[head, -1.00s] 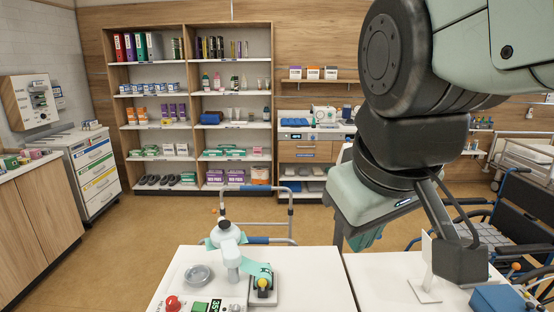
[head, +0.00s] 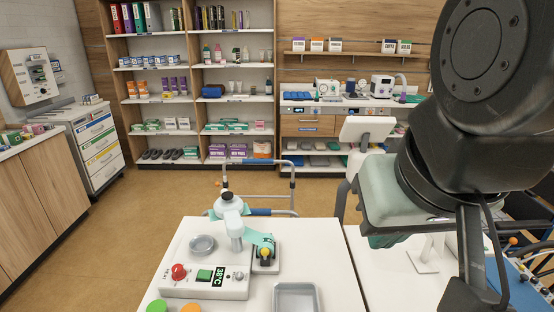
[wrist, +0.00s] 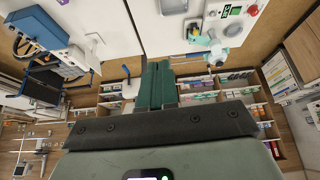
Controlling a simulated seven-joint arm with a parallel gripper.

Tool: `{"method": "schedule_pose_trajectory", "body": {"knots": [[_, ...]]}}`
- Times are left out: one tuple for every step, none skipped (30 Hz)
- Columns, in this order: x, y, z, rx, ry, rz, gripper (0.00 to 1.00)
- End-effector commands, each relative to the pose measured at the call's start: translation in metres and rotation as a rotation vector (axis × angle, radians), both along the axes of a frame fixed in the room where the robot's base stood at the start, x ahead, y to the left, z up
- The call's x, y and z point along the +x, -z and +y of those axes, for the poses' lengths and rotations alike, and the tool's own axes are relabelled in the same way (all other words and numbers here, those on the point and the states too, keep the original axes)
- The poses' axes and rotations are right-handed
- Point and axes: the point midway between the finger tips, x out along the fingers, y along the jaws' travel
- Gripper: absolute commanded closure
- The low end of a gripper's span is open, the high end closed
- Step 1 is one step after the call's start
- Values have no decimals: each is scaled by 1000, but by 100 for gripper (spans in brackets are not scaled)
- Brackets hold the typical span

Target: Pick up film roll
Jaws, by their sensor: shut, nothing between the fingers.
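No film roll can be told for sure. A teal strip (head: 262,240) lies over a dark holder with a yellow knob, at the right end of a white device (head: 205,288) on the table; I cannot tell if it is film. My gripper (head: 385,241) hangs at the right in the head view, to the right of the device and apart from it. In the wrist view its teal fingers (wrist: 157,66) are together and hold nothing. The device shows at the top there (wrist: 214,22).
A metal tray (head: 297,297) lies right of the device. Green (head: 157,306) and orange (head: 190,308) discs lie at the front. A white stand (head: 425,258) and blue case (head: 525,290) are on the right table. A walker (head: 258,180) stands behind.

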Motion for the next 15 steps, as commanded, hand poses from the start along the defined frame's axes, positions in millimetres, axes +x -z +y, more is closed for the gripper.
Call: {"method": "schedule_pose_trajectory", "body": {"knots": [[0, 0, 0, 0, 0, 0, 100], [0, 0, 0, 0, 0, 0, 100], [0, 0, 0, 0, 0, 0, 100], [0, 0, 0, 0, 0, 0, 100], [0, 0, 0, 0, -1, 0, 100], [0, 0, 0, 0, -1, 0, 100], [0, 0, 0, 0, -1, 0, 100], [0, 0, 0, 0, -1, 0, 100], [0, 0, 0, 0, -1, 0, 94], [0, 0, 0, 0, -1, 0, 89], [0, 0, 0, 0, -1, 0, 85], [0, 0, 0, 0, -1, 0, 79], [0, 0, 0, 0, -1, 0, 74], [0, 0, 0, 0, -1, 0, 69], [0, 0, 0, 0, -1, 0, 63]]}}
